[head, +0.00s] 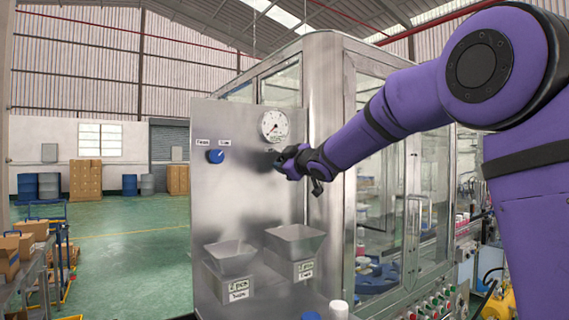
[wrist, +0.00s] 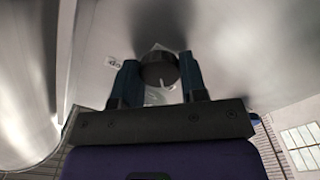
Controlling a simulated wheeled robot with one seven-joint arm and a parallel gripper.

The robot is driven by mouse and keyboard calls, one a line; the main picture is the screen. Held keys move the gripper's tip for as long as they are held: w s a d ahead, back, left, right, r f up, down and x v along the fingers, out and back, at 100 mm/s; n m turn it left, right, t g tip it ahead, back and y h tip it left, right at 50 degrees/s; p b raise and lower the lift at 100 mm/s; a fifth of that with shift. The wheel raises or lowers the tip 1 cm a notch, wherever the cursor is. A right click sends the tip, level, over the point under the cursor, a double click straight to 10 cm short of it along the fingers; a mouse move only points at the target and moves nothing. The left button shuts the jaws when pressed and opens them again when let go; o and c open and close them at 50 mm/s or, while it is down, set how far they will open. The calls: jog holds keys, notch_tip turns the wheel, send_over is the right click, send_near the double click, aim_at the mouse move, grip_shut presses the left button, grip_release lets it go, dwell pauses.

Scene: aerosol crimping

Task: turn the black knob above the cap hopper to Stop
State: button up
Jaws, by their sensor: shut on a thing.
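The black knob (wrist: 158,71) sits on the steel panel, between the two dark blue fingers of my gripper (wrist: 159,65) in the wrist view. My gripper is shut on it. A small label reading "Go" (wrist: 113,62) is beside it on the left in that view; no Stop label is legible. A pale mark shows at the knob's lower edge, but I cannot tell its setting. In the head view my gripper (head: 281,161) is at the panel, below the gauge and above the right hopper (head: 297,241), and mostly hides the knob.
A blue knob (head: 215,156) with two labels is left of my gripper. A round gauge (head: 274,125) is just above. A second hopper (head: 231,258) hangs lower left. The glass-sided machine (head: 385,170) stands right of the panel, under my arm. The green floor (head: 135,260) is open at left.

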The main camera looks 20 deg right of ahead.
jog(key=shift+m, duration=0.3)
jog(key=shift+d+f+m, duration=0.1)
jog(key=shift+m, duration=8.5)
jog(key=o, duration=0.9)
